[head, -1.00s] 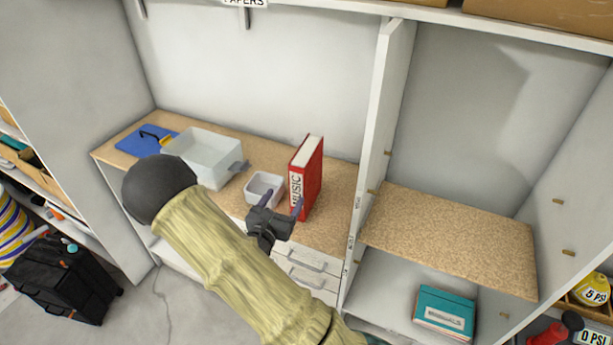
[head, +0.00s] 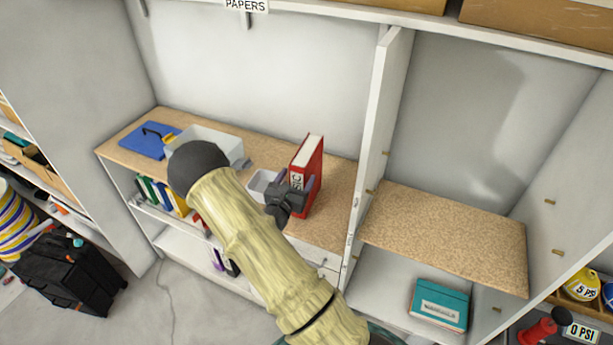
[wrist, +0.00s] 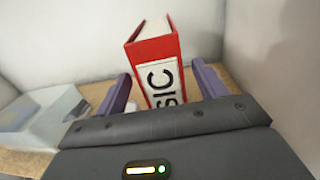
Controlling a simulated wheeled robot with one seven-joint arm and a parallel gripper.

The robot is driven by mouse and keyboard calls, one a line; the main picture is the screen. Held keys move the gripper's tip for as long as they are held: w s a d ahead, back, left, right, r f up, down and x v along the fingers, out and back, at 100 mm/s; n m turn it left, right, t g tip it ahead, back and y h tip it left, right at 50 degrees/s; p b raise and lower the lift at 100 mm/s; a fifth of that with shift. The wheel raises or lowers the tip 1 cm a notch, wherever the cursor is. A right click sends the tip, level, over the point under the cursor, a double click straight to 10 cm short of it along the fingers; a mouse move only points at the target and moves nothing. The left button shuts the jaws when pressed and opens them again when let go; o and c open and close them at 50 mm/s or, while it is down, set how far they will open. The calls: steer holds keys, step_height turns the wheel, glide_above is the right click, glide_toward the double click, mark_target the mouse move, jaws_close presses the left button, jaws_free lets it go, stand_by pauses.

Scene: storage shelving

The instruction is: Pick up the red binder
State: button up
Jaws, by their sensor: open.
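The red binder (head: 309,163) stands upright on the wooden shelf, its white-labelled spine facing my gripper. In the wrist view the binder (wrist: 152,50) rises between the two purple fingers, with its lower part hidden behind the gripper body. My gripper (head: 298,188) is open, its fingers on either side of the spine. I cannot tell whether either finger touches the binder.
A small white bin (head: 261,184) stands just left of the binder. A white upright panel (head: 372,130) stands to the right. The shelf (head: 450,232) beyond it is bare.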

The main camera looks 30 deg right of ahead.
steer(key=p+x, duration=0.2)
steer(key=x, duration=0.2)
steer(key=shift+w+d+f, duration=0.1)
steer(key=shift+d, duration=0.1)
steer(key=shift+c, duration=0.2)
jaws_close()
steer(key=shift+r, duration=0.25)
step_height(320, 180, up, 10)
steer(key=b, duration=0.3)
steer(key=shift+f, duration=0.15)
stand_by(0.3)
stand_by(0.4)
